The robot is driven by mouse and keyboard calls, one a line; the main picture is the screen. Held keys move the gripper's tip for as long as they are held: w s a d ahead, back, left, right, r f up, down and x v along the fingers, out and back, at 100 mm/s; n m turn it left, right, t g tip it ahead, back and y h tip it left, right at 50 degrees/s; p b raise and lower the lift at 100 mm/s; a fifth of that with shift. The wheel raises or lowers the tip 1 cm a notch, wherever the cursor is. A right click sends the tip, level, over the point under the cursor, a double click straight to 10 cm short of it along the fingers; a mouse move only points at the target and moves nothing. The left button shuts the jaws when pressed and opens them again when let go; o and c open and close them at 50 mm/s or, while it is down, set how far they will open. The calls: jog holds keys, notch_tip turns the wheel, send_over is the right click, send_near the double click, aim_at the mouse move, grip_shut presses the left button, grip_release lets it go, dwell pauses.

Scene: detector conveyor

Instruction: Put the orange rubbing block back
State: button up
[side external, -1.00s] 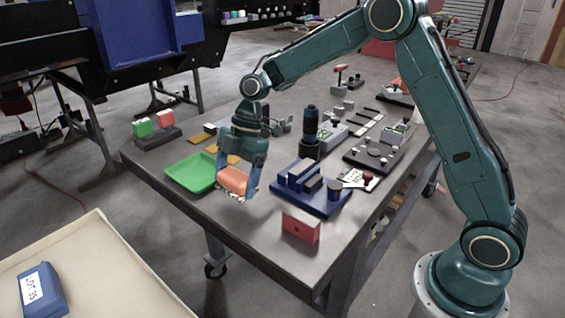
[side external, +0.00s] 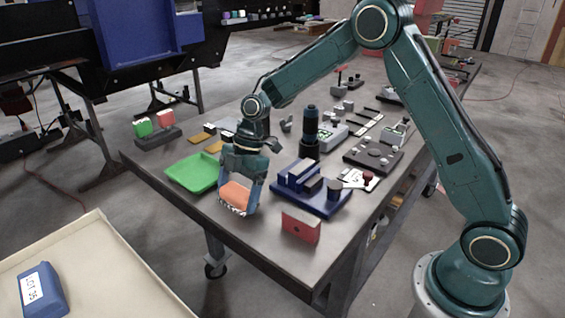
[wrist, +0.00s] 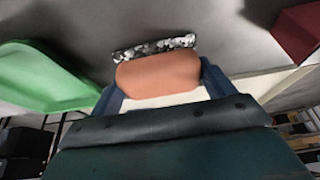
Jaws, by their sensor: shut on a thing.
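The orange rubbing block (side external: 236,196) is between the fingers of my gripper (side external: 238,204), near the front edge of the table. My gripper is shut on it. In the wrist view the orange block (wrist: 158,73) sits between my two blue fingers, with a speckled grey-and-white strip (wrist: 154,46) along its far side. In the side view this strip shows at the block's lower edge. I cannot tell whether the block touches the table.
A green tray (side external: 193,172) lies just left of my gripper. A blue fixture (side external: 312,204) stands to the right, and a red block (side external: 301,226) is at the front right. Bare tabletop (side external: 262,237) lies between gripper and red block.

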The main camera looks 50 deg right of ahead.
jog(key=shift+f, duration=0.1)
jog(key=o, duration=0.9)
jog(key=v, duration=1.2)
jog(key=shift+d, duration=0.1)
